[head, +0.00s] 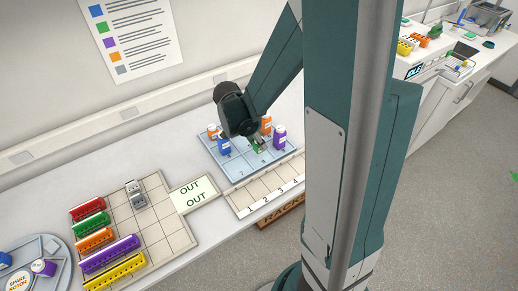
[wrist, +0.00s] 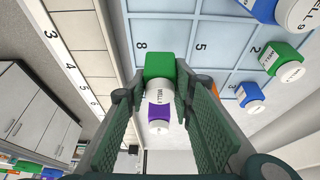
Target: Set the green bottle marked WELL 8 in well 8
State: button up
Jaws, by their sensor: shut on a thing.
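The green bottle (wrist: 160,65) is between the fingers of my gripper (wrist: 160,105), which is shut on it. Its white label shows the word WELL; the number cannot be read. In the wrist view it overlaps the cell by the printed 8, well 8 (wrist: 158,32), on the light blue tray. I cannot tell whether its base touches the tray. In the head view, a little of the green bottle (head: 258,146) shows below my wrist, above the tray's front middle. A purple bottle (wrist: 157,120) stands beyond it, partly hidden; it also shows in the head view (head: 279,136).
Other bottles stand on the tray (head: 226,162): blue (head: 225,147), orange (head: 265,127) and another green (wrist: 282,58). The cell marked 7 is bare. A numbered white rack (head: 262,195) lies in front. Coloured racks (head: 90,219) and an OUT card (head: 195,190) lie left.

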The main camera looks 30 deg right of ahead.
aim_at(259, 148)
jog(key=shift+f, duration=0.1)
jog(key=shift+f, duration=2)
jog(key=shift+f+b, duration=0.2)
jog(key=shift+b, duration=0.2)
jog(key=o, duration=0.9)
jog(key=shift+r, duration=0.1)
jog(key=shift+r+p, duration=0.2)
jog(key=shift+p, duration=0.1)
jog(key=v, duration=1.2)
jog(key=shift+p, duration=0.35)
jog(key=shift+f, duration=0.1)
